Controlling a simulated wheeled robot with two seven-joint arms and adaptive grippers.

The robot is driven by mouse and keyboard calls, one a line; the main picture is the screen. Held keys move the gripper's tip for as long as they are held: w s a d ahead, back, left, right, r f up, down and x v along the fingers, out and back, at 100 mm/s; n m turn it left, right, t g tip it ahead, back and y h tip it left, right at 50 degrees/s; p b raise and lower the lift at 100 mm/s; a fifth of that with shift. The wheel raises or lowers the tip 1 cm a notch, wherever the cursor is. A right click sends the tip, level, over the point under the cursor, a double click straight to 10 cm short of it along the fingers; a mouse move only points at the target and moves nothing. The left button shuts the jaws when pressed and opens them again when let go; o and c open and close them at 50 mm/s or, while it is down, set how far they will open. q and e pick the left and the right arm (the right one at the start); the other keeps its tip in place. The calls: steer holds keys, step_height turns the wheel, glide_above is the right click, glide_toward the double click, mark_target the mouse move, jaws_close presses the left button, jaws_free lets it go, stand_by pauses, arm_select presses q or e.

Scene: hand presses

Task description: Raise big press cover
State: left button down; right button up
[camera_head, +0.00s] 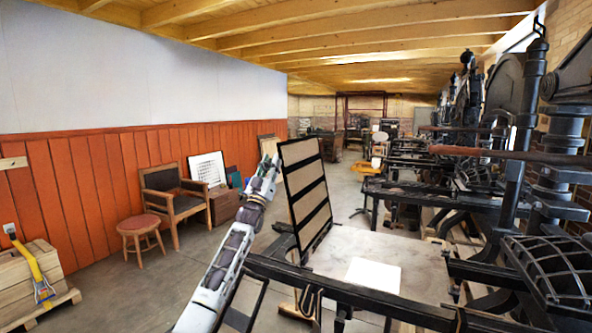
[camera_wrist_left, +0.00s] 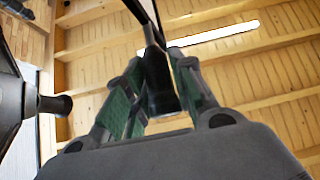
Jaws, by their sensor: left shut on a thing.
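The big press cover (camera_head: 296,207) is a black frame with tan panels. It stands steeply up, leaning slightly back, at the left edge of the press bed (camera_head: 335,252). A white sheet (camera_head: 373,275) lies on the bed. My left gripper (camera_head: 271,164) is at the cover's upper left side, on its outer face. In the left wrist view my left gripper (camera_wrist_left: 158,72) is shut on a black handle (camera_wrist_left: 159,85) between its green-padded fingers. The head view does not show the grip clearly. My right gripper is not in view.
Dark press frames and levers (camera_head: 490,150) crowd the right side.

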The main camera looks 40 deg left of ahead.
arm_select(q)
steer(key=s+a+f+n+g+y, duration=0.1)
steer(key=a+f+n+g+y, duration=0.1)
steer(key=a+n+y, duration=0.1)
steer(key=a+n, duration=0.1)
steer(key=a, duration=0.1)
steer(key=shift+s+a+f+b, duration=0.2)
steer(key=shift+a+f+b, duration=0.05)
steer(key=shift+a+b, duration=0.1)
steer(key=c, duration=1.3)
jaws_free()
steer(key=shift+o, duration=0.2)
steer(key=shift+r, duration=0.2)
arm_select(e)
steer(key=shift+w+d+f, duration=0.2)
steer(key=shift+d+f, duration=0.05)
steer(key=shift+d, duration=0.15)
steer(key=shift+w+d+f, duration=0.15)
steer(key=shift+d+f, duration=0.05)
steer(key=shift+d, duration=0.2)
arm_select(q)
steer(key=shift+s, duration=0.1)
steer(key=v, duration=1.2)
steer(key=shift+f, duration=0.15)
